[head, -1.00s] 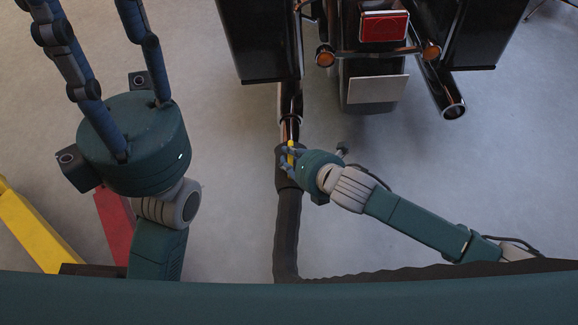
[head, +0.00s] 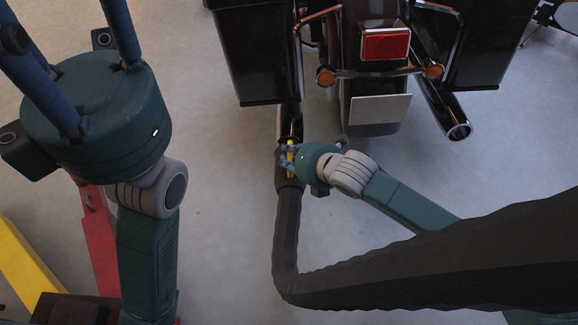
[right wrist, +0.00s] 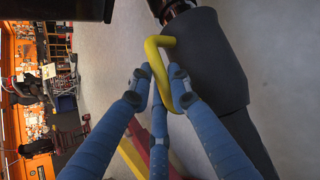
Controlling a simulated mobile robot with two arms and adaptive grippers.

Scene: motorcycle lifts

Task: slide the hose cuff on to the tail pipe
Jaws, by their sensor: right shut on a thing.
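The black hose cuff (head: 289,178) is in line with the left tail pipe (head: 290,119) of the motorcycle, and its upper end is at the pipe. The pipe appears to run into the cuff's mouth; how deep is hidden. My right gripper (head: 288,156) is shut on the cuff's yellow handle (head: 291,150). In the right wrist view the blue fingers close around the yellow handle (right wrist: 160,42), beside the dark cuff (right wrist: 212,62), with a bit of pipe (right wrist: 172,8) above. My left gripper (head: 72,45) is empty, its visible fingers apart, tips out of frame.
The black hose (head: 400,262) bends below the cuff and sweeps right, in front of my right arm. Saddlebags (head: 252,55), a number plate (head: 380,109) and the other tail pipe (head: 457,128) are close by. Red (head: 98,235) and yellow (head: 30,265) beams lie lower left.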

